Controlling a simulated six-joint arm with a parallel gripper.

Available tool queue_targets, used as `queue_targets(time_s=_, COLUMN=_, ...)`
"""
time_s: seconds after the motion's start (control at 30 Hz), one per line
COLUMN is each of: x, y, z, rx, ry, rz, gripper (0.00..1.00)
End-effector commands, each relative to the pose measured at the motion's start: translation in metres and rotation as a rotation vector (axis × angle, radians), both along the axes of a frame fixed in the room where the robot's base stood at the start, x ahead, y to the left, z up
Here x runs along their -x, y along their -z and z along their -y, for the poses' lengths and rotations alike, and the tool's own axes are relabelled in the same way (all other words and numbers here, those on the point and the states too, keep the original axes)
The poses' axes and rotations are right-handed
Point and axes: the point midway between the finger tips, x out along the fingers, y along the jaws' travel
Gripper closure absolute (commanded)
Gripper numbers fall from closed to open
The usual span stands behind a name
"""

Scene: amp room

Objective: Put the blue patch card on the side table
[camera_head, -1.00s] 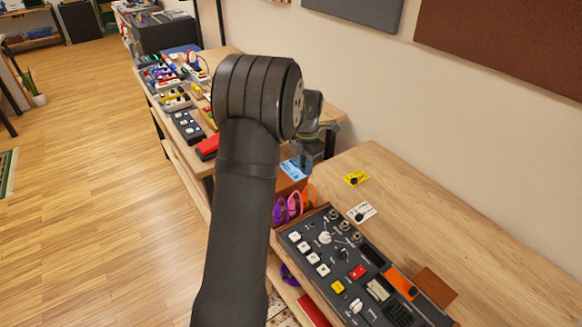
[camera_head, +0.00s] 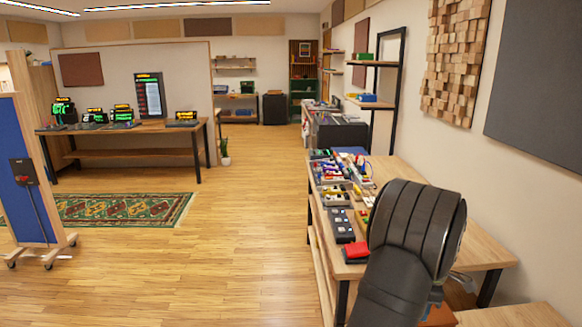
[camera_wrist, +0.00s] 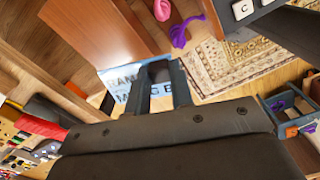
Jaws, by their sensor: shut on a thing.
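The blue patch card (camera_wrist: 119,82), light blue with dark lettering, shows in the wrist view at my gripper (camera_wrist: 160,72). The fingers are shut on it and partly cover its lettering. In the head view my arm hides most of the gripper and card; only a small blue patch shows by the wrist at the bottom right. The wooden table (camera_head: 488,256) with several small devices stands just beyond my wrist. I cannot tell which surface is the side table.
A red-topped device (camera_head: 356,251) and other gear crowd the near table's left edge. Another wooden table (camera_head: 150,127) with lit displays stands at the far left. A patterned rug (camera_head: 120,209) and open wooden floor lie between. A blue wheeled panel (camera_head: 22,180) stands left.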

Motion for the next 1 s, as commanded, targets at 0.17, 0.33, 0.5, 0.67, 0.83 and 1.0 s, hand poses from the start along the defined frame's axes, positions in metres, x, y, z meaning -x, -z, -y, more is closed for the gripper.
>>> queue_targets(time_s=0.17, x=-0.029, y=0.023, z=-0.059, rx=-0.001, ry=0.172, rz=-0.003, gripper=1.00)
queue_targets(time_s=0.33, x=-0.048, y=0.043, z=-0.114, rx=-0.001, ry=0.346, rz=-0.003, gripper=1.00)
queue_targets(time_s=0.5, x=-0.060, y=0.061, z=-0.170, rx=0.000, ry=0.519, rz=-0.003, gripper=1.00)
queue_targets(time_s=0.67, x=-0.064, y=0.079, z=-0.222, rx=0.000, ry=0.683, rz=-0.003, gripper=1.00)
queue_targets(time_s=0.83, x=-0.063, y=0.096, z=-0.277, rx=0.001, ry=0.856, rz=-0.003, gripper=1.00)
queue_targets(time_s=1.0, x=-0.055, y=0.111, z=-0.327, rx=0.000, ry=1.024, rz=-0.002, gripper=1.00)
